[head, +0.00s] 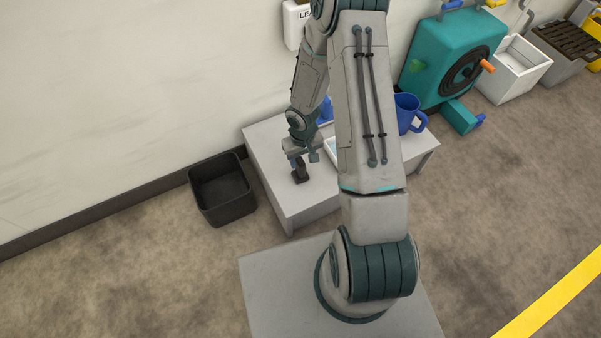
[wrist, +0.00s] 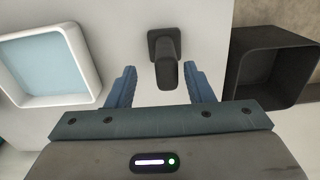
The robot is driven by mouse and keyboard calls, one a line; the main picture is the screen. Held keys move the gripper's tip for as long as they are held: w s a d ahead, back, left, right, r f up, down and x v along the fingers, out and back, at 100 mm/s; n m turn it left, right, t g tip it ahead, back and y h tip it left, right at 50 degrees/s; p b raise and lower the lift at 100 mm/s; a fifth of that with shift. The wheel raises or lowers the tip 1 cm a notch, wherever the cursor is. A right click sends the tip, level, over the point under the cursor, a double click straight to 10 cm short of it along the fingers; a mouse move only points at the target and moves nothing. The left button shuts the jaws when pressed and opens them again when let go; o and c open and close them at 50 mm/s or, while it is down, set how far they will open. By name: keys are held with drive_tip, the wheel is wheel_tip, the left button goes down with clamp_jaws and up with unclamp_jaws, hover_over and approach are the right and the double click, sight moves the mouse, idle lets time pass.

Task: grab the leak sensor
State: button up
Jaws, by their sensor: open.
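The leak sensor (head: 301,173) appears to be the small black piece standing on the light grey table. In the wrist view the leak sensor (wrist: 166,48) shows a square base and a stubby upright part pointing toward the camera. My gripper (head: 301,157) is pointed down right over it. In the wrist view the blue fingers of my gripper (wrist: 162,78) are apart, one on each side of the black piece, with visible gaps. Nothing is held. Whether the fingertips are level with its upper part is hard to tell.
A black bin (head: 222,190) stands on the floor left of the table (head: 290,205). A white tray with a light blue inside (wrist: 50,62) and a blue mug (head: 408,114) are on the table. A partly hidden labelled white box (head: 297,25) hangs on the wall. A teal machine (head: 450,55) stands behind.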

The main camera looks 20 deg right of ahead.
sight(300, 175)
drive_tip(key=f+b, duration=0.1)
drive_tip(key=f, duration=0.1)
drive_tip(key=f+b, duration=0.1)
drive_tip(key=f, duration=0.1)
drive_tip(key=f+b, duration=0.1)
drive_tip(key=shift+s+a+f, duration=0.1)
drive_tip(key=shift+a+f, duration=0.25)
drive_tip(key=shift+f, duration=0.05)
drive_tip(key=shift+c, duration=0.4)
clamp_jaws()
